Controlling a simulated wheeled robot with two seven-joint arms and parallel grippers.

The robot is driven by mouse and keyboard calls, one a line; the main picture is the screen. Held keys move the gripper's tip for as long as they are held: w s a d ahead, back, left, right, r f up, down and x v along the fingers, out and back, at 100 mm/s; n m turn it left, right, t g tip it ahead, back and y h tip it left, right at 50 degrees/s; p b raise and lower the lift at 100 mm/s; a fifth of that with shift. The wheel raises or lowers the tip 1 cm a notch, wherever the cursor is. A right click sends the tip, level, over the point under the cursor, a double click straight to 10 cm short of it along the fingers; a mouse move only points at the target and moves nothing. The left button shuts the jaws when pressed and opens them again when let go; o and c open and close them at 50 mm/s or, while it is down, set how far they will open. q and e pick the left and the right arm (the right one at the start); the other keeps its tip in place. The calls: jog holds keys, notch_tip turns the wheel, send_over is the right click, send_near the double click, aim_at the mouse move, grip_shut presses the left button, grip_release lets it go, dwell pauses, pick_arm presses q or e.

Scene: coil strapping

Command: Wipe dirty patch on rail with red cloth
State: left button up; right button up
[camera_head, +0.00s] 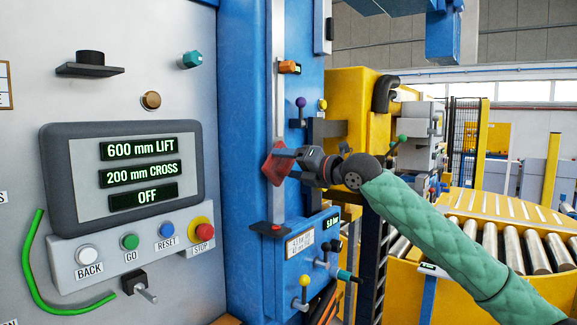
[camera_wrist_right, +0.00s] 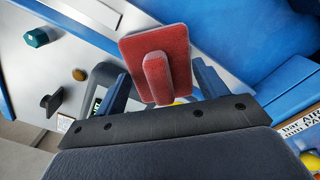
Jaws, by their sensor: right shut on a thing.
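The red cloth (camera_head: 276,166) is a flat red pad in front of the upright metal rail (camera_head: 279,100) on the blue machine column. My right gripper (camera_head: 290,160) is shut on the cloth. The right wrist view shows the cloth (camera_wrist_right: 180,48) with a raised red grip between the two fingers of my right gripper (camera_wrist_right: 163,82). The cloth overlaps the lower part of the rail; I cannot tell whether it touches. No dirty patch can be made out; the cloth and gripper cover part of the rail. My left gripper is not in view.
A control panel (camera_head: 120,175) with buttons and a green cable (camera_head: 42,270) is at the left. A blue box (camera_head: 290,245) with knobs sits below the rail. A yellow machine part (camera_head: 350,95) stands behind my right arm. A roller conveyor (camera_head: 500,240) is at the right.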

jog(key=shift+v, duration=2.8)
jog(key=shift+v, duration=1.5)
